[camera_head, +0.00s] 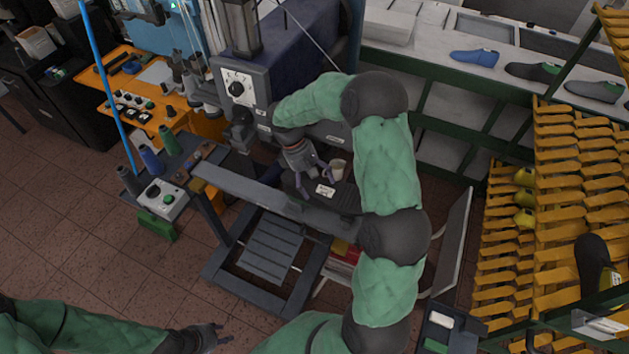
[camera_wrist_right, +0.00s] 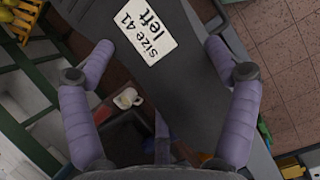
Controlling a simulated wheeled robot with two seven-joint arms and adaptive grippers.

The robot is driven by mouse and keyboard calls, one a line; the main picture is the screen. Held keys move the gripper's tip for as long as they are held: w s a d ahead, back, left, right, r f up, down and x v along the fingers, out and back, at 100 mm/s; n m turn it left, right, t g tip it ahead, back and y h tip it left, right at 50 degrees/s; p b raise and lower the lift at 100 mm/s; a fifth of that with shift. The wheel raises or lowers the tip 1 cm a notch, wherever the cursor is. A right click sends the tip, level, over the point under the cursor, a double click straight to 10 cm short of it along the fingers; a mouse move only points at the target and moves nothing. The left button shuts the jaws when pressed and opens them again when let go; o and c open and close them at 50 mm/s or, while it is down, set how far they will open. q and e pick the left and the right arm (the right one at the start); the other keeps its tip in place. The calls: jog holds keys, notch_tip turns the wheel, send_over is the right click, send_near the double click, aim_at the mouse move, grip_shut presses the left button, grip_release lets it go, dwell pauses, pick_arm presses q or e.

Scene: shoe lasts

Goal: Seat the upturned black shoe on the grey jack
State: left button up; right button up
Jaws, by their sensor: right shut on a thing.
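The upturned black shoe (camera_wrist_right: 182,85) fills the middle of the right wrist view, its dark sole facing the camera. A white label on it reads "size 41 left", and the label (camera_head: 326,190) also shows in the head view. My right gripper (camera_wrist_right: 158,48) is shut on the shoe, one purple finger at each side. In the head view the right gripper (camera_head: 318,178) is at the grey machine, over its dark front bench. I cannot make out the grey jack clearly; the shoe and my arm may hide it. My left gripper (camera_head: 218,335) is low at the bottom edge, empty, fingers apart.
A white cup (camera_head: 338,168) stands close behind the shoe. The grey machine (camera_head: 237,88) rises behind, with a thread-spool bench (camera_head: 165,195) at left. Yellow racks (camera_head: 555,200) and a shelf with shoes (camera_head: 475,57) are at right. Floor is clear at lower left.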

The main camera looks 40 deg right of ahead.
dwell(0.4)
jog(key=o, duration=1.5)
jog(key=shift+c, duration=0.2)
jog(key=shift+f, duration=0.1)
notch_tip(320, 180, up, 10)
